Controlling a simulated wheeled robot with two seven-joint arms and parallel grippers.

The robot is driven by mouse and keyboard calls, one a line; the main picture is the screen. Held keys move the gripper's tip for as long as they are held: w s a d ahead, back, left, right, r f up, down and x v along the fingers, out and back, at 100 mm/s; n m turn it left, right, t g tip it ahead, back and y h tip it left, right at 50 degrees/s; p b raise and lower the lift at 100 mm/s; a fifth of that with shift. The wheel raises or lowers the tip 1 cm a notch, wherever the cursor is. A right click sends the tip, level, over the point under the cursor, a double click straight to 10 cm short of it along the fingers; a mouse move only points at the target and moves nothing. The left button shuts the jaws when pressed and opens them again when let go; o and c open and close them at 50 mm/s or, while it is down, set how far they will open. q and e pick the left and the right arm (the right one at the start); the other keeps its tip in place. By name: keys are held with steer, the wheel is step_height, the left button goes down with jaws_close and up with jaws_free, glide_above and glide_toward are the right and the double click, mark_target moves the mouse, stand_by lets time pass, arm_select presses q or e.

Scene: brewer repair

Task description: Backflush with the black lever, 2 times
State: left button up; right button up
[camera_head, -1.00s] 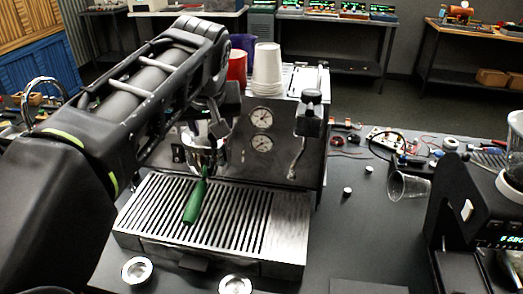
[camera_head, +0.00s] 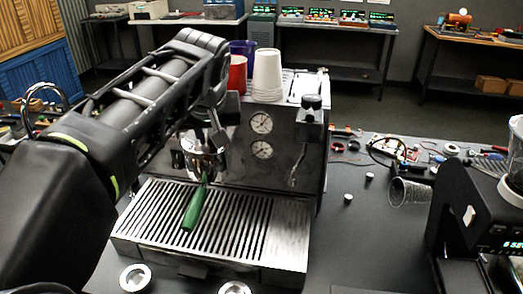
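The espresso machine (camera_head: 278,150) stands in the middle, with two round gauges on its front. The portafilter's green handle (camera_head: 195,207) points toward me over the drip tray (camera_head: 262,222), below the chrome group head (camera_head: 203,158). My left arm comes in from the left, and its wrist end hangs in front of the machine's upper left, just above the group head. The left fingertips are dark against the machine, so I cannot tell whether they are open or touch anything. I cannot make out the black lever clearly; the arm covers that area. My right gripper is out of view.
A red cup (camera_head: 237,74) and stacked white cups (camera_head: 267,72) stand on top of the machine. A black knob (camera_head: 311,103) is at its right.

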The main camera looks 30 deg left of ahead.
mark_target(197, 149)
arm_select(q)
steer(key=shift+s+a+m+h, duration=0.3)
steer(key=shift+a+m+h, duration=0.15)
steer(key=shift+m, duration=0.35)
steer(key=shift+t, duration=0.3)
steer(key=shift+s+a+m+h, duration=0.35)
steer(key=shift+a+m, duration=0.2)
steer(key=shift+m, duration=0.15)
steer(key=shift+w, duration=0.1)
steer(key=shift+s+a+m+t+h, duration=0.2)
steer(key=shift+a+m+t+h, duration=0.15)
steer(key=shift+a+m, duration=0.35)
steer(key=shift+d, duration=0.15)
